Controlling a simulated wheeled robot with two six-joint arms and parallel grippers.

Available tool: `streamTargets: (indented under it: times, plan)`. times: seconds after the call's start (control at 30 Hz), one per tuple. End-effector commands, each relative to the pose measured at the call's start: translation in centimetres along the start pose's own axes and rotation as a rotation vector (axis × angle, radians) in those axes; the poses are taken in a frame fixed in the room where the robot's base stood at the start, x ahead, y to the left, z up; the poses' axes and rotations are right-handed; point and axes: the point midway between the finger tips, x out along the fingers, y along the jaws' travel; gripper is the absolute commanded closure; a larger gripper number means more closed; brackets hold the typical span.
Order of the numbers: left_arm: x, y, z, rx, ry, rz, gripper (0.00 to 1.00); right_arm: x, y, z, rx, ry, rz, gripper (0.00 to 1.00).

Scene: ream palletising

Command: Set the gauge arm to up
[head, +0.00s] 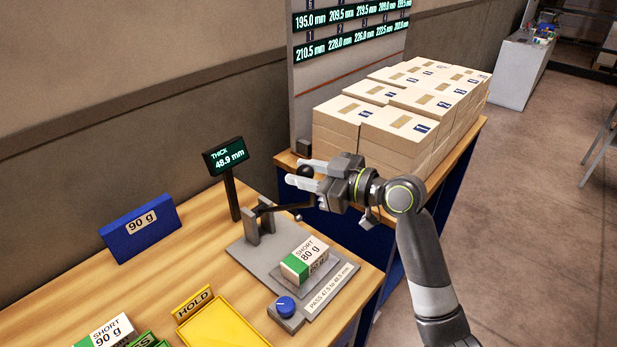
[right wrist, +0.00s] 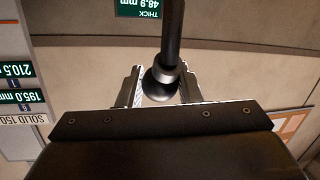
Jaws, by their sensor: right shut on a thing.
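The thickness gauge has a grey base (head: 245,253) with an upright bracket and a dark gauge arm (head: 285,207) hinged there. My right gripper (head: 302,173) is shut on the arm's round black knob, high above the base. In the right wrist view the knob (right wrist: 158,84) sits between the two fingers (right wrist: 160,90), with the dark rod running up from it. A ream marked SHORT 80 g (head: 305,261) lies on the gauge base below the arm, apart from the gripper. The display (head: 226,156) reads THICK 48.9 mm. My left gripper is not in view.
A blue 90 g sign (head: 140,232), a yellow HOLD tray (head: 222,327) and a SHORT 90 g ream (head: 107,333) are on the wooden table. A blue knob (head: 286,305) sits at the gauge's front. Stacked boxes (head: 400,125) stand behind my right arm.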

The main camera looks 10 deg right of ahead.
Motion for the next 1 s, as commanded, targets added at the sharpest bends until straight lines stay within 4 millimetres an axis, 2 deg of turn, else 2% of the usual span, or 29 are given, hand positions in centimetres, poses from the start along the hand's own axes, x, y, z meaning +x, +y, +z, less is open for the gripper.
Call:
streamTargets:
  times: [0.23, 0.27, 0.4, 0.83, 1.0]
  plan:
    - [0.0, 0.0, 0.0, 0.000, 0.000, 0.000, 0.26, 0.0, 0.0, -0.2, -0.002, 0.006, 0.002, 1.00]
    - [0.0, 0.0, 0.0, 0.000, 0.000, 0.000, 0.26, 0.0, 0.0, -0.2, -0.002, 0.006, 0.002, 0.67]
    - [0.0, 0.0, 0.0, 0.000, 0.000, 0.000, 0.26, 0.0, 0.0, -0.1, -0.001, 0.004, 0.002, 0.48]
    - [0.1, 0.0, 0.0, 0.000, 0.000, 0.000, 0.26, -0.1, 0.0, 0.0, -0.001, 0.000, 0.001, 0.48]
    - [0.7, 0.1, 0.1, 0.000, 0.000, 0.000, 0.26, -1.5, 0.1, 0.2, -0.005, -0.001, 0.004, 0.48]
